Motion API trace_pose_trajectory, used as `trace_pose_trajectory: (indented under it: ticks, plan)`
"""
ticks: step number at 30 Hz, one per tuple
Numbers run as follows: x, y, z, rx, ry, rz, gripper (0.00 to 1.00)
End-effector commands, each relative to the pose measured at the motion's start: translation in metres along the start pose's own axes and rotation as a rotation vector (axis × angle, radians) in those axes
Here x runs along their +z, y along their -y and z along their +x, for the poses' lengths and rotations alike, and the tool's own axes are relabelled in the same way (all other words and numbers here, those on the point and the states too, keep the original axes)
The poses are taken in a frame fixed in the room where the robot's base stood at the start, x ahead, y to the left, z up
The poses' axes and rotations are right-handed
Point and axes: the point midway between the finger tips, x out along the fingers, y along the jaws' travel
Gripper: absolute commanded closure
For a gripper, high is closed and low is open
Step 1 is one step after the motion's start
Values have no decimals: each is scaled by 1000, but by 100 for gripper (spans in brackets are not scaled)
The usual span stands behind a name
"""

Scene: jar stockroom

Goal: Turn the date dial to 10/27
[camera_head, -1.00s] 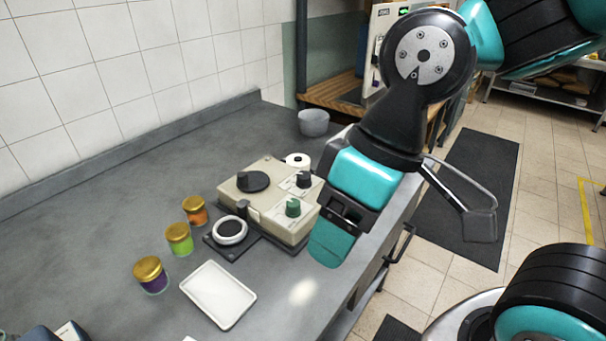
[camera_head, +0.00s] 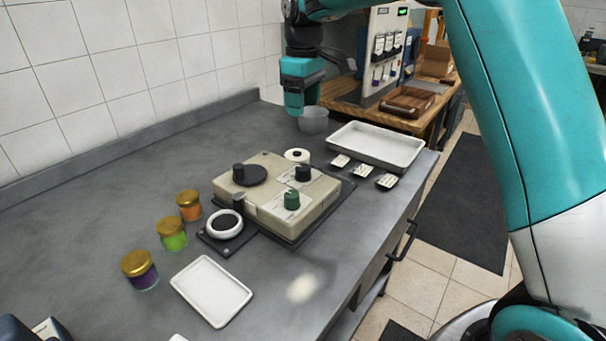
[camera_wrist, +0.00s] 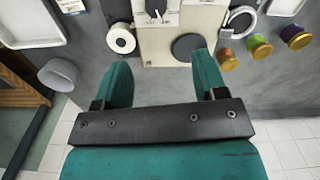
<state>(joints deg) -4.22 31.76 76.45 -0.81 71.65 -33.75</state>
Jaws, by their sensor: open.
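A beige labelling machine (camera_head: 275,213) stands on the grey counter. On top are a black knob (camera_head: 303,173) and a green knob (camera_head: 291,200), each on a white marked plate, and a black disc (camera_head: 243,176) with a raised post. Which knob is the date dial, and its reading, is too small to tell. In the wrist view the black knob (camera_wrist: 155,10) shows a white pointer at the top edge; the black disc (camera_wrist: 188,46) lies near the right finger. My gripper (camera_wrist: 162,68) is open and empty, beyond the machine's far side, apart from it; the head view shows it (camera_head: 297,110) near the grey bowl.
A white roll (camera_head: 297,156) sits behind the machine. Jars with purple (camera_head: 140,271), green (camera_head: 172,235) and orange (camera_head: 190,206) contents stand left. A white tray (camera_head: 211,291) lies in front, a larger tray (camera_head: 376,147) behind right. A grey bowl (camera_head: 313,121) is near my gripper.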

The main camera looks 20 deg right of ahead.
Motion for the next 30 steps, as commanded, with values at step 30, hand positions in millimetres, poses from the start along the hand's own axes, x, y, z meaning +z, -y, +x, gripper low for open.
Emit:
trace_pose_trajectory:
  ticks: [30]
  plan:
    - [-3,-8,168,1,6,0,35]
